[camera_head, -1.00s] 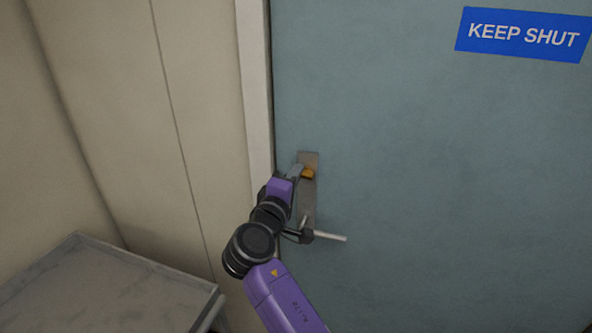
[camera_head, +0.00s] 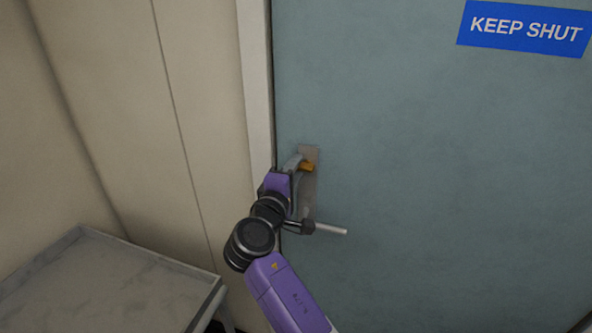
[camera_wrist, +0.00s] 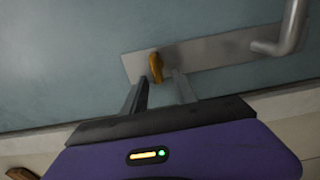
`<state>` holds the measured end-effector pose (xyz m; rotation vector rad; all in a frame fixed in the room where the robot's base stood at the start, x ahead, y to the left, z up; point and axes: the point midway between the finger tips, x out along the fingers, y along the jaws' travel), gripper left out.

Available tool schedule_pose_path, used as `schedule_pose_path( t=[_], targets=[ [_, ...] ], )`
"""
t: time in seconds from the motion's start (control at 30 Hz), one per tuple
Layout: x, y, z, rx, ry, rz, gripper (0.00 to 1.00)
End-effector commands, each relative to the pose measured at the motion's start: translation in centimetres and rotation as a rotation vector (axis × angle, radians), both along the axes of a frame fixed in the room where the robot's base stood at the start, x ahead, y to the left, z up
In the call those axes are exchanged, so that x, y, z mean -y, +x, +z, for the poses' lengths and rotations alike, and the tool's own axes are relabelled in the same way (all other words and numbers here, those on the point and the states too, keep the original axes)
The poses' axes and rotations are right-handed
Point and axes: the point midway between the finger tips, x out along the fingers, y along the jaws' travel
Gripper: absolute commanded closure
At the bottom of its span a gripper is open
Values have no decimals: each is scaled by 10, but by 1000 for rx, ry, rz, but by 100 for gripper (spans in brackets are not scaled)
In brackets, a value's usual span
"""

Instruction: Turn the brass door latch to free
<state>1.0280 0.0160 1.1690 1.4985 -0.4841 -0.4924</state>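The brass door latch (camera_head: 306,166) is a small orange-gold knob near the top of a grey metal plate (camera_head: 312,154) on the blue-grey door (camera_head: 430,170). In the wrist view the latch (camera_wrist: 155,67) shows as an upright oval on the plate (camera_wrist: 210,54). My gripper (camera_head: 298,163) is at the latch. In the wrist view my gripper (camera_wrist: 158,80) has its two fingers apart, one to each side of the latch's near end. A gap shows between the latch and each finger. Whether the fingertips touch the plate is unclear.
A lever handle (camera_head: 331,229) sticks out to the right below the latch, and it shows at the upper right in the wrist view (camera_wrist: 280,46). A grey-topped table (camera_head: 110,285) stands at lower left. A blue KEEP SHUT sign (camera_head: 525,29) is on the door.

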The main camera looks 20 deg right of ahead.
Motion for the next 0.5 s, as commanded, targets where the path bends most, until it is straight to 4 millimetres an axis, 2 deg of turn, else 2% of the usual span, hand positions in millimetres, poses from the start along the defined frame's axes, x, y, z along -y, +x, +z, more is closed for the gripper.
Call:
schedule_pose_path(
  t=[0.3,0.5],
  targets=[
    [0,-2,0,1,1,-2,66],
    [-15,-21,-2,1,2,0,66]
  ],
)
